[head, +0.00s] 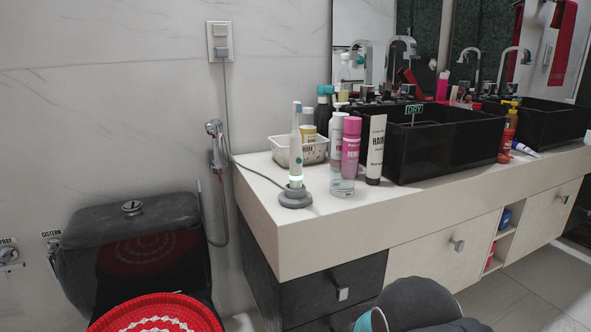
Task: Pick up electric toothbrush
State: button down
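The electric toothbrush (296,148) is white with a small brush head and a green glow near its bottom. It stands upright on a round grey charging base (295,196) near the left end of the pale countertop (262,199). A cord runs from the base area back to the wall outlet (220,42). A dark rounded part of my arm shows at the bottom, low in front of the drawers. My gripper's fingers are not in view.
Black sinks (455,150) lie further right. A dark toilet (135,245) with a red cover stands left.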

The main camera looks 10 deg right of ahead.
aim_at(296, 175)
jog(key=u, duration=2.65)
jog(key=k, duration=1.4)
jog(key=z, duration=1.55)
jog(key=i, duration=0.5)
jog(key=z, duration=0.05)
